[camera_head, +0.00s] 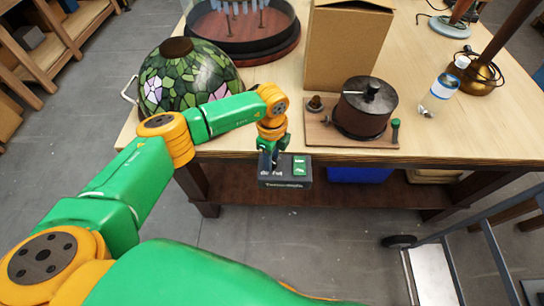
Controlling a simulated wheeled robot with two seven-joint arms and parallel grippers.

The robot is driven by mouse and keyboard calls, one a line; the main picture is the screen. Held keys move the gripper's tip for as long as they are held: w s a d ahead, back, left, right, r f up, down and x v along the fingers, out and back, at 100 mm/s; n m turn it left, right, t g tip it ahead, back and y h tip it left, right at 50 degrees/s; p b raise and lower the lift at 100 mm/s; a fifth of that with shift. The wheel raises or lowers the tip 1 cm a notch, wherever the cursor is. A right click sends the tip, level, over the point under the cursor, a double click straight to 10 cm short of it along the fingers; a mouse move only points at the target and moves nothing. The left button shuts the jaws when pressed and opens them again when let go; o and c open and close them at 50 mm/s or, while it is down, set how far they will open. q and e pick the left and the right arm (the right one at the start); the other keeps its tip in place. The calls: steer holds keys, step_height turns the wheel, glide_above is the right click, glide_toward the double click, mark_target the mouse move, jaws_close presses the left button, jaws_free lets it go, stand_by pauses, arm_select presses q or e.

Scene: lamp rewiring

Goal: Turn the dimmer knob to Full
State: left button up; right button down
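A dark grey control box (273,183) with white lettering sits at the table's front edge, and the lettering is too small to read surely. A green switch-like part (300,166) shows on its right half. My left gripper (268,168) reaches down to the left half of the box, fingers pointing down. The fingers and wrist cover that part, so I cannot make out the dimmer knob or whether the fingers touch it. The finger gap is too small to judge. My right gripper is not in view.
A cardboard box (346,45), a dark lidded pot (364,106) on a wooden board, a small bottle (440,92) and a brass lamp base (482,76) occupy the wooden table (460,135). A metal cart frame (490,240) stands at right.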

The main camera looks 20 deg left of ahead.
arm_select(q)
jaws_close()
